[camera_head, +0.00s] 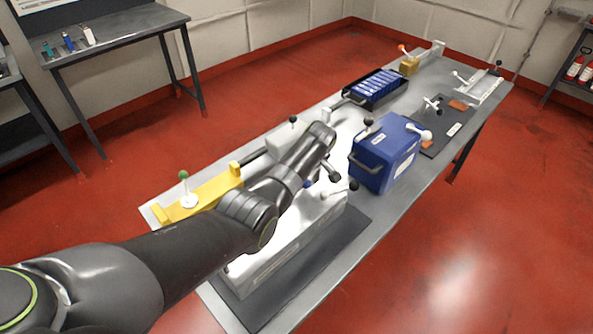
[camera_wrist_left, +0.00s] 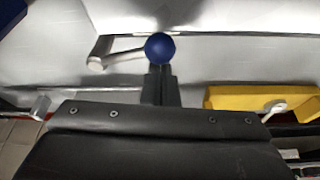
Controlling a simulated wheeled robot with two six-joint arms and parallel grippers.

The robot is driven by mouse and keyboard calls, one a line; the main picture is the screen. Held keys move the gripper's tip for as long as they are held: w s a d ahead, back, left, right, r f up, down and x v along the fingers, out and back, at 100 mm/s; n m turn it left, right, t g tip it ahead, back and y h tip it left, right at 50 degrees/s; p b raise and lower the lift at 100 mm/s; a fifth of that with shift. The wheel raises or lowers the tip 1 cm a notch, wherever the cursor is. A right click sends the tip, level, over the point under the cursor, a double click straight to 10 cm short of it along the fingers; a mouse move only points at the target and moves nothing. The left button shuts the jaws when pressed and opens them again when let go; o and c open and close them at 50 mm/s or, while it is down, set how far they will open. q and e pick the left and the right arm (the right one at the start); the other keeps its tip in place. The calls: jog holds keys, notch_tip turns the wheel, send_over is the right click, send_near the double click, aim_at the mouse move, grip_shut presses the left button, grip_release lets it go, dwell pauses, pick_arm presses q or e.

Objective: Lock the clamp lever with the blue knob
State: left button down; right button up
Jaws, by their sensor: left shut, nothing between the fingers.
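The blue knob (camera_wrist_left: 160,47) is a round ball on the end of a pale clamp lever (camera_wrist_left: 122,54) in the left wrist view. The lever runs left from the knob to its pivot (camera_wrist_left: 96,63) on a light grey surface. My left gripper (camera_wrist_left: 161,70) is shut and empty, with its fingertips right at the knob's near side; I cannot tell whether they touch it. In the head view the blue knob (camera_head: 307,184) shows small beside my arm, over a white case (camera_head: 290,236). My arm hides much of the case and the lever there. My right gripper is not in view.
A black-knobbed lever (camera_head: 352,186) is on the case's right side. A blue box (camera_head: 385,155) stands just beyond it. A yellow fixture with a green-knobbed lever (camera_head: 184,176) lies left of the case. A black tray of blue cells (camera_head: 376,86) is farther back.

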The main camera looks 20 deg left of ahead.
pick_arm(q)
jog(key=shift+s+d+f, duration=0.1)
jog(key=shift+d, duration=0.25)
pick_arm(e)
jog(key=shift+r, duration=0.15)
